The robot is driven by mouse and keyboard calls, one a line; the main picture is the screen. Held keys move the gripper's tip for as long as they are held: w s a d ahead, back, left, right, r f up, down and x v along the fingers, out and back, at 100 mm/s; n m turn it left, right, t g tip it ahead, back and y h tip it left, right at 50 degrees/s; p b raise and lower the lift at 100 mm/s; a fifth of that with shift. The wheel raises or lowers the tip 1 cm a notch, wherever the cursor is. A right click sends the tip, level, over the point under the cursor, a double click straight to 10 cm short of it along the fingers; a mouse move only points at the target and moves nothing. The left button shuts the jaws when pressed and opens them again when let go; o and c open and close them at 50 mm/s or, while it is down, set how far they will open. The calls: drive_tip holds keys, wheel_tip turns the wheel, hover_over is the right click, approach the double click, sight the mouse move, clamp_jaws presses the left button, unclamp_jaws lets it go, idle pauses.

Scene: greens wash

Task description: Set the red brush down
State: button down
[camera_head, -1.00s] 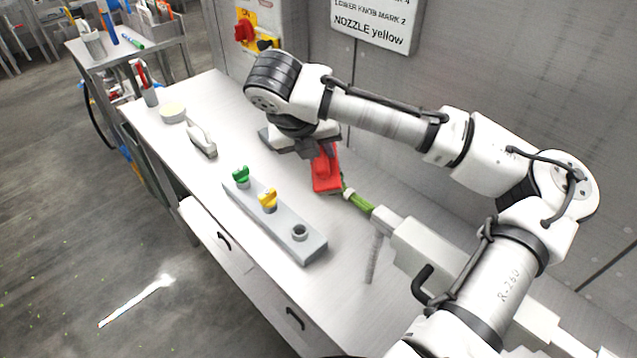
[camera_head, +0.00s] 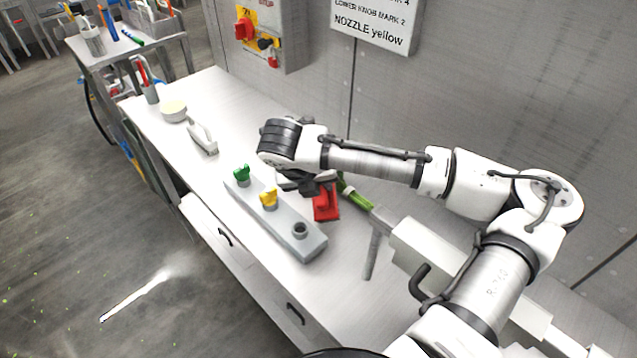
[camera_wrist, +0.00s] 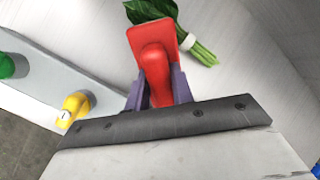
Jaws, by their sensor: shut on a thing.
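The red brush (camera_head: 325,204) is at the bench top, just right of the grey block with the knobs. It also shows in the wrist view (camera_wrist: 153,52), its red handle between the two purple fingers. My gripper (camera_wrist: 158,92) is shut on that handle. In the head view my gripper (camera_head: 312,184) is partly hidden by my wrist. The brush's underside is hidden, so I cannot tell whether it touches the bench.
A grey block (camera_head: 290,230) with a green knob (camera_head: 241,174), a yellow knob (camera_head: 269,196) and an empty socket stands close by. Leafy greens (camera_head: 355,197) lie behind the brush. A white-handled tool (camera_head: 203,138) and a pale bowl (camera_head: 173,110) sit farther left.

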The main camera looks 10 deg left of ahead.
drive_tip(key=c, duration=1.2)
unclamp_jaws()
drive_tip(key=shift+f, duration=0.1)
